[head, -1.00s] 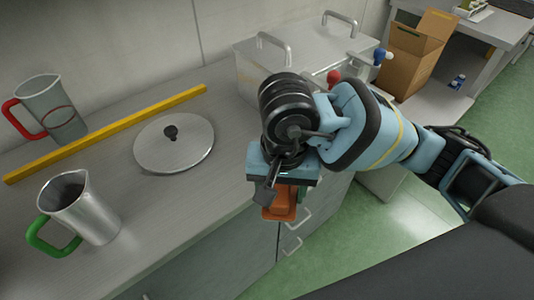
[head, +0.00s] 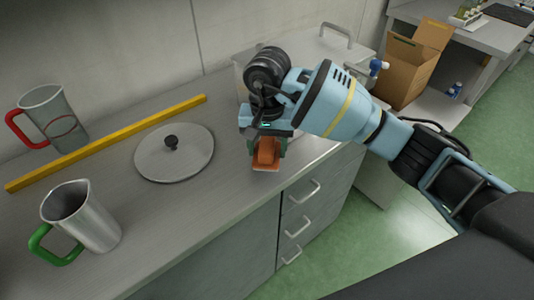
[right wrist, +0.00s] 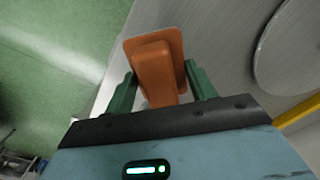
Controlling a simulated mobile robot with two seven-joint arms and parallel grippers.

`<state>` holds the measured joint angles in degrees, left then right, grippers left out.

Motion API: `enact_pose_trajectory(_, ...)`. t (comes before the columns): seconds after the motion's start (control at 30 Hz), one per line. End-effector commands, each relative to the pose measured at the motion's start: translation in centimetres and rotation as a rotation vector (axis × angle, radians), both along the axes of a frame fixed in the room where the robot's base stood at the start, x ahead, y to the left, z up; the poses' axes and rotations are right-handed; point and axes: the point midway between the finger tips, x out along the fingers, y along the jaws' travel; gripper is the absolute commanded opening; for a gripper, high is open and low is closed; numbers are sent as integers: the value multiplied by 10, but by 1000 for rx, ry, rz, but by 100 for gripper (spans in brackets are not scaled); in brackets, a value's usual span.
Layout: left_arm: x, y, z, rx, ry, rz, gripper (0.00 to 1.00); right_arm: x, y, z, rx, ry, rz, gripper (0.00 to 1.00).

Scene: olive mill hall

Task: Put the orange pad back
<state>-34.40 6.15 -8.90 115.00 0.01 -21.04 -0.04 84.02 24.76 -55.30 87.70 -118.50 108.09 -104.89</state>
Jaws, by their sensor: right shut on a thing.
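The orange pad (head: 266,154) is held between the fingers of my right gripper (head: 267,146), over the counter near its front edge, to the right of the round lid. In the right wrist view the orange pad (right wrist: 159,68) shows a block-shaped grip on a flat plate, with the green fingers of my right gripper (right wrist: 160,85) on both sides of it. Whether the plate touches the counter I cannot tell. My left gripper is not in view.
A round metal lid (head: 190,160), a yellow bar (head: 110,142), a green-handled jug (head: 95,222) and a red-handled jug (head: 62,122) occupy the counter. A metal box (head: 345,50) stands behind my right arm. The counter's front middle is clear.

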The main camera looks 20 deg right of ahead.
Motion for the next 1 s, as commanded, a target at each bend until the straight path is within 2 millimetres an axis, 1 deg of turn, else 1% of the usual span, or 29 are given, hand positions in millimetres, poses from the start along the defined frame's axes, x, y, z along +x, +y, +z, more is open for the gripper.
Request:
enact_pose_trajectory(0.1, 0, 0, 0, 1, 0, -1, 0, 1, 0, 0, 1, 0, 0, 22)
enact_pose_trajectory(0.2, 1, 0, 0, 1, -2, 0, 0, 7, -1, 0, 1, 0, -3, 22)
enact_pose_trajectory(0.4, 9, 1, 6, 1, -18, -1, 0, 6, -1, -28, 2, 1, -2, 22)
enact_pose_trajectory(0.5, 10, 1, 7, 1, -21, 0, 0, 6, -1, -34, 0, -1, 0, 22)
enact_pose_trajectory(0.73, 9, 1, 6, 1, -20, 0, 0, 6, -1, -35, 0, -1, 0, 22)
enact_pose_trajectory(0.87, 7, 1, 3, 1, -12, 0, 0, 6, -2, -39, 0, 0, -1, 22)
enact_pose_trajectory(0.9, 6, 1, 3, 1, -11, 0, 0, 6, -2, -40, 0, 0, -1, 57)
enact_pose_trajectory(1.0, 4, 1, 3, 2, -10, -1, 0, 6, -1, -39, 0, -1, -1, 70)
